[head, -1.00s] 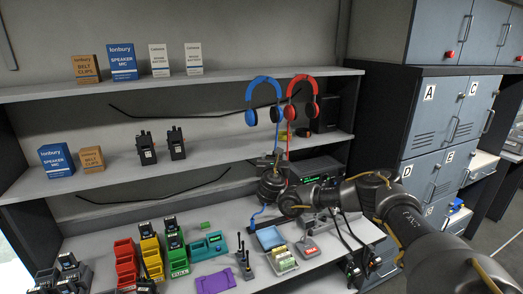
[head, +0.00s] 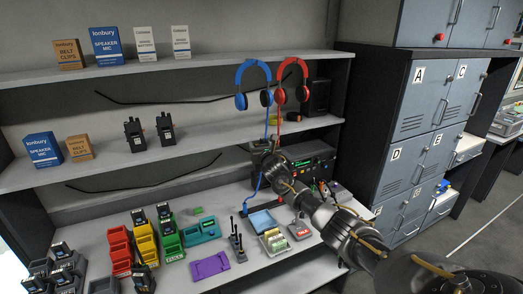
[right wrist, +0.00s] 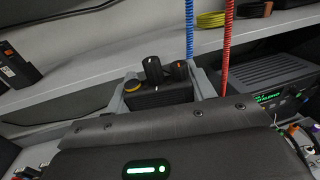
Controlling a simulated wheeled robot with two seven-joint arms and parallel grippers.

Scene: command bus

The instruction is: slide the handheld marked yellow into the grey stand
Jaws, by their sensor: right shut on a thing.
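My right gripper (right wrist: 160,92) is shut on a dark handheld (right wrist: 160,98); in the right wrist view its top shows black knobs, one with an orange mark, and a yellow round piece at its left. I cannot tell which one is the grey stand meant. My left gripper is not in view.
Red (head: 119,248), yellow (head: 145,247) and green stands (head: 170,246) stand beside a teal tray (head: 202,230). A purple piece (head: 210,266) lies in front. Blue (head: 253,75) and red headphones (head: 290,75) hang above, their coiled cords close to the gripper. A black radio unit (head: 308,168) stands at right.

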